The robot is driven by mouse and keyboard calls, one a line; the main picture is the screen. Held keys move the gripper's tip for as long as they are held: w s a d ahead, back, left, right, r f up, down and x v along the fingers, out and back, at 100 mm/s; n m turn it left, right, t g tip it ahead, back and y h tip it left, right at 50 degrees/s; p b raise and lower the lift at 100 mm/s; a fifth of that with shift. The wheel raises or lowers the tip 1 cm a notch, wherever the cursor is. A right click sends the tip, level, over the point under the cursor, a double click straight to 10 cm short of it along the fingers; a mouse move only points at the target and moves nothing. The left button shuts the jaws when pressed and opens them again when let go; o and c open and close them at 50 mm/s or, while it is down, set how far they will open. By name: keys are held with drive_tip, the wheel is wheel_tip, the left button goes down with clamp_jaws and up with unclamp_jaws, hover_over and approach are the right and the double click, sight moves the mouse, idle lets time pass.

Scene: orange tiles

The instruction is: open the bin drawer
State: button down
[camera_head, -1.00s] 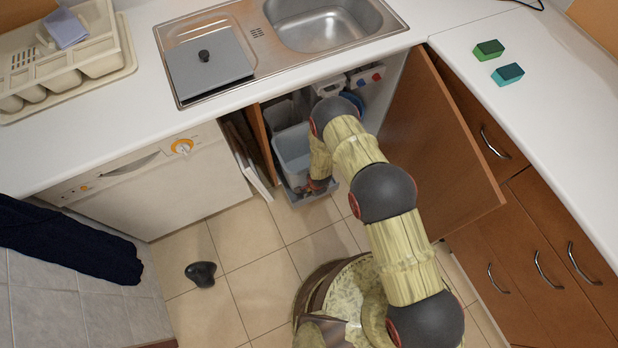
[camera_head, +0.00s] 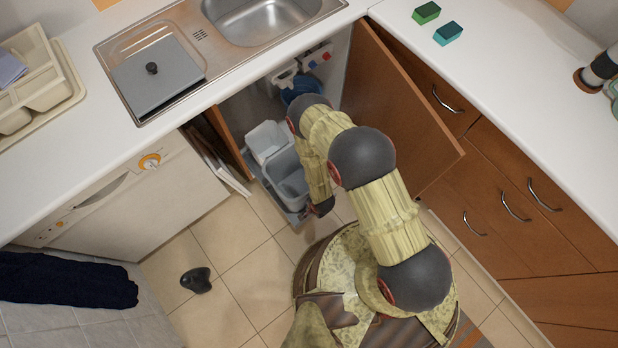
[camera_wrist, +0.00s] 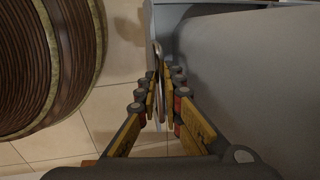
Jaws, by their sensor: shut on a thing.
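The bin drawer (camera_head: 287,212) is a low grey pull-out tray under the sink, standing partly out of the cabinet. It carries a larger grey bin (camera_head: 286,172) in front and a lighter bin (camera_head: 266,140) behind. My gripper (camera_wrist: 160,78) is shut on the drawer's thin metal handle (camera_wrist: 157,50). In the head view my forearm and wrist hide part of the drawer front and most of the grip. The grey drawer front (camera_wrist: 148,22) runs close beside my fingers in the wrist view.
The brown cabinet door (camera_head: 405,100) stands wide open to the right of my arm. A narrower door panel (camera_head: 228,142) is open at the left. A dark heart-shaped object (camera_head: 196,281) lies on the tiled floor. A blue round item (camera_head: 301,91) sits deeper in the cabinet.

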drive_tip(key=shift+s+d+f, duration=0.1)
drive_tip(key=shift+s+d, duration=0.05)
drive_tip(key=shift+s, duration=0.25)
drive_tip(key=c, duration=2.3)
unclamp_jaws()
drive_tip(key=o, duration=0.4)
drive_tip(key=shift+w, duration=0.2)
drive_tip(key=r, duration=0.4)
drive_tip(key=s+r, duration=0.1)
drive_tip(key=r, duration=0.3)
drive_tip(key=s+d+r, duration=0.1)
drive_tip(key=r, duration=0.2)
drive_tip(key=shift+d+r, duration=0.1)
drive_tip(key=shift+r, duration=0.3)
